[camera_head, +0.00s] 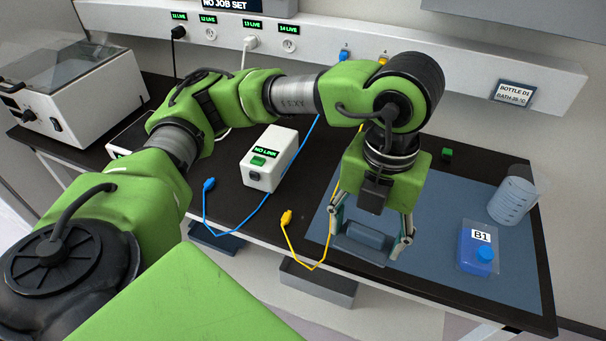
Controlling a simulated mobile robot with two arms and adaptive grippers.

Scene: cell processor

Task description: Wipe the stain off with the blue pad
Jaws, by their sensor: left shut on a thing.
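My left gripper (369,240) points down over the dark blue mat (450,210) on the right part of the bench. Its fingers are shut on the blue pad (364,238), a grey-blue block lying between the fingertips at or just above the mat. I cannot tell whether the pad touches the mat. No stain shows clearly; the gripper and pad cover part of the mat. My right gripper is not in view.
A white NO LINK box (269,158), a blue cable (240,223) and a yellow cable (303,249) lie left of the gripper. A small green block (447,154) sits behind.

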